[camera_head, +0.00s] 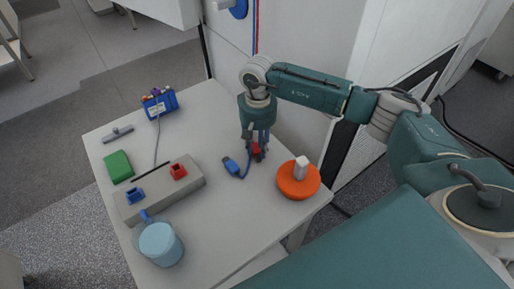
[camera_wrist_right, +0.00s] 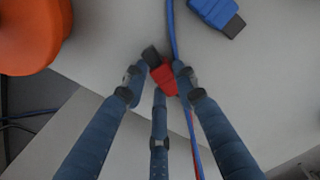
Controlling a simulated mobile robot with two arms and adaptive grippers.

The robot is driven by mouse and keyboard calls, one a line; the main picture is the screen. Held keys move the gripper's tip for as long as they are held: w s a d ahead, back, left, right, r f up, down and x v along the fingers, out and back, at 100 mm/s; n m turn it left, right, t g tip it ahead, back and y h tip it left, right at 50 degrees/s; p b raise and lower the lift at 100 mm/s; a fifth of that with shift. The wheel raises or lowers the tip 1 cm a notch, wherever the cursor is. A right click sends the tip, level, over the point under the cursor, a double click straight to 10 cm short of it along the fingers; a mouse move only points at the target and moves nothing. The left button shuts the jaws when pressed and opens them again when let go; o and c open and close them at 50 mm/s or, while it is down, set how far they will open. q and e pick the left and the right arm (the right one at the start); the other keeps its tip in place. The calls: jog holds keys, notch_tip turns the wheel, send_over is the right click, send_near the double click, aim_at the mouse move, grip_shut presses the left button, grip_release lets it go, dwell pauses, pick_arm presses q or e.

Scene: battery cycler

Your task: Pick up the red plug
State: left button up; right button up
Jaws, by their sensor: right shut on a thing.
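The red plug (camera_head: 256,150) is at the fingers of my right gripper (camera_head: 257,143), close to the table top. In the right wrist view the red plug (camera_wrist_right: 166,78) sits between the fingertips of my right gripper (camera_wrist_right: 163,77), which is shut on it. The fingers partly hide the plug. A blue plug (camera_head: 233,167) lies on the table just left of the gripper. The blue plug (camera_wrist_right: 219,14) also shows at the top of the right wrist view. My left gripper is not in view.
An orange disc with a white knob (camera_head: 298,181) stands right of the gripper. A grey block with red and blue sockets (camera_head: 190,188), a green block (camera_head: 118,166), a light-blue cup (camera_head: 160,246) and a blue battery (camera_head: 160,103) are at left. A cabinet wall stands behind the table.

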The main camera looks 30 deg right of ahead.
notch_tip(320, 180, up, 19)
jog(key=b, duration=0.3)
jog(key=m+p, duration=0.7)
jog(key=m, duration=2)
send_over(254, 149)
jog(key=f, duration=1.2)
jog(key=shift+w+a, duration=0.1)
jog(key=shift+w, duration=0.15)
jog(key=f+m, duration=0.1)
jog(key=m, duration=0.2)
jog(key=shift+s+f+p, duration=0.2)
jog(key=shift+f+p, duration=0.1)
jog(key=shift+f, duration=0.1)
jog(key=shift+f+m, duration=0.35)
jog(key=shift+m, duration=0.25)
jog(key=shift+f+b, duration=1.45)
jog(key=shift+f, duration=0.8)
jog(key=o, duration=1.3)
jog(key=shift+c, duration=0.2)
